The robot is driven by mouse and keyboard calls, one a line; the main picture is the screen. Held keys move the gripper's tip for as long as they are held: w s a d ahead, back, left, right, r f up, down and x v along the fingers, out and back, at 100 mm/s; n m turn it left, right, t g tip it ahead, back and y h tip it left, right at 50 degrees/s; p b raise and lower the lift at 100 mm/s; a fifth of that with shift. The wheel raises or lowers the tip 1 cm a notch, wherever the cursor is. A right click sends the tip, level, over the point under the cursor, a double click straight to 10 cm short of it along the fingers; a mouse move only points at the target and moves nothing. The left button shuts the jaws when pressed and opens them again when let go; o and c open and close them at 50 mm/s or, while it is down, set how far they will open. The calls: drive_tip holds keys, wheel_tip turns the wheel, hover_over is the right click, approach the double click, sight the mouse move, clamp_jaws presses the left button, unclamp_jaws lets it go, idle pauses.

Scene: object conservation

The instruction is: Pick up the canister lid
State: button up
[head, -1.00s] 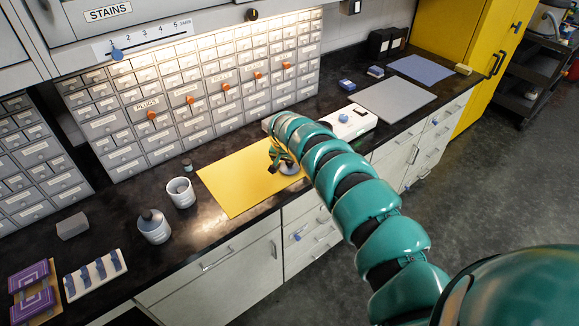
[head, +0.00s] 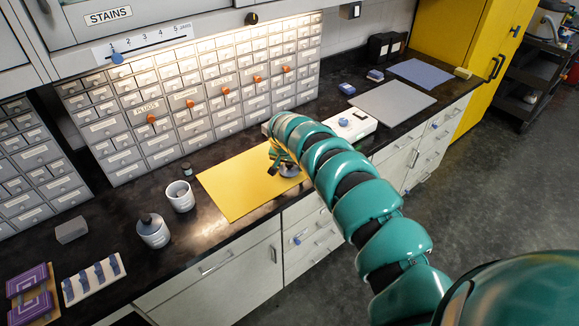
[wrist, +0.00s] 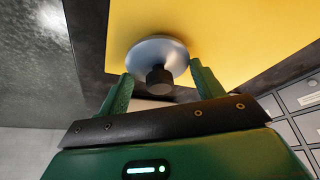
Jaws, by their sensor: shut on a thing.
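The canister lid, a round grey disc with a dark knob, is between the two fingers of my gripper (wrist: 160,88) in the wrist view; the disc (wrist: 150,53) shows above the knob. My gripper is shut on it. In the head view, my gripper (head: 279,160) and the lid (head: 289,171) are over the right part of the yellow mat (head: 232,186), and my arm hides part of both. I cannot tell how far the lid is from the mat. A white open canister (head: 180,196) stands left of the mat.
A grey jar with a dark top (head: 152,231) stands in front of the canister, and a small dark jar (head: 187,170) behind it. A drawer cabinet (head: 200,90) closes off the back. A white device (head: 352,122) and a grey mat (head: 392,103) lie to the right.

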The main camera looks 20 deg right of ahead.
wheel_tip(320, 180, up, 26)
drive_tip(key=b, duration=0.2)
drive_tip(key=a+f+n+p, duration=0.1)
drive_tip(key=a+n+p, duration=0.15)
drive_tip(key=a, duration=1.25)
drive_tip(key=s+a+f+n+y+p, duration=0.1)
drive_tip(key=s+a+f+n+p, duration=0.1)
drive_tip(key=a+f, duration=0.2)
drive_tip(key=s+a+f+n+y+p, duration=0.1)
drive_tip(key=a+f, duration=0.4)
drive_tip(key=a, duration=0.6)
drive_tip(key=s+a+f+n+y+p, duration=0.1)
drive_tip(key=s+a+f+n+p, duration=0.2)
drive_tip(key=a, duration=0.4)
drive_tip(key=shift+s+a+f+t+p, duration=0.1)
drive_tip(key=shift+a+f+t+p, duration=0.1)
drive_tip(key=shift+f, duration=0.25)
drive_tip(key=shift+s+a+f+t+p, duration=0.1)
drive_tip(key=shift+f+t+p, duration=0.1)
drive_tip(key=shift+f, duration=0.2)
drive_tip(key=shift+w+a+f+n+y+b, duration=0.15)
drive_tip(key=shift+w+f+n+y+b, duration=0.2)
drive_tip(key=shift+w+f+n+b, duration=0.45)
drive_tip(key=shift+w+a+f+n+y+b, duration=0.1)
drive_tip(key=shift+w+f+n+y+b, duration=0.35)
drive_tip(key=shift+w+n+b, duration=0.5)
drive_tip(key=shift+w+f+b, duration=0.1)
drive_tip(key=shift+f+b, duration=0.85)
drive_tip(key=shift+f, duration=0.15)
